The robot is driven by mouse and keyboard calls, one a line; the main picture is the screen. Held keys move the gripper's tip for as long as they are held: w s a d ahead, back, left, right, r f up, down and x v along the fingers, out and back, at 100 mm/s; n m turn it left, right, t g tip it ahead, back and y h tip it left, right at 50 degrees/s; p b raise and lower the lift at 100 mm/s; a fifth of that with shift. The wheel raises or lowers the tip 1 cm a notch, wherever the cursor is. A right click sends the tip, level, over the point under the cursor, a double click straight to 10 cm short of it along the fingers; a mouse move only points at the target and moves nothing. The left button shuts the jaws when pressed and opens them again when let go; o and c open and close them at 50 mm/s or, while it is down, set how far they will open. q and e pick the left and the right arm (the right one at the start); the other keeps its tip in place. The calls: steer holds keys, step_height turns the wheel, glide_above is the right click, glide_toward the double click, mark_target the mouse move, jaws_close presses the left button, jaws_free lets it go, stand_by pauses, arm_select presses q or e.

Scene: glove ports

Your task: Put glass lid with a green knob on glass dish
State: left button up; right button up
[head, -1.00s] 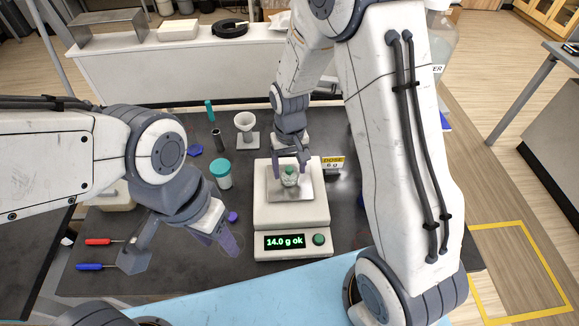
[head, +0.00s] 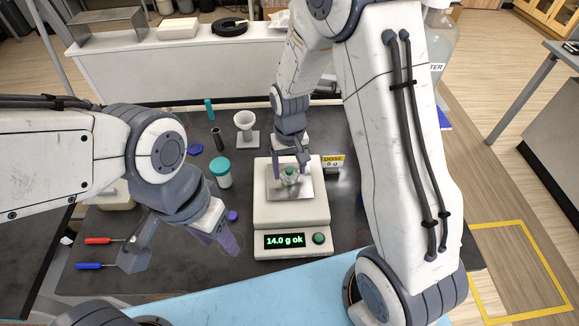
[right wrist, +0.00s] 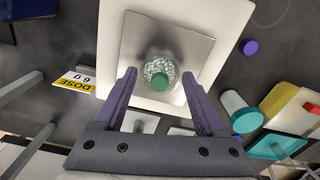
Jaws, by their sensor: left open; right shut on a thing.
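The glass lid with a green knob (head: 291,170) is over the glass dish (head: 290,182) on the scale's metal pan; in the right wrist view the knob (right wrist: 160,80) shows above pale grains in the dish (right wrist: 156,66). My right gripper (head: 291,166) points down with its fingers on either side of the lid, shut on it. Whether the lid rests fully on the dish rim is too small to tell. My left gripper (head: 180,254) is open and empty over the front left of the dark table.
The scale (head: 291,217) reads "14.0 g ok". A DOSE sign (head: 333,161) stands right of it. A teal-capped jar (head: 221,173), a funnel on a stand (head: 246,125) and a purple cap (head: 232,215) are to its left. Red (head: 97,240) and blue (head: 90,266) handled tools lie front left.

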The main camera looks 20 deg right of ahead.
stand_by(0.3)
steer(key=o, duration=1.3)
step_height(320, 180, up, 10)
steer(key=shift+r+b, duration=0.2)
steer(key=shift+b, duration=0.7)
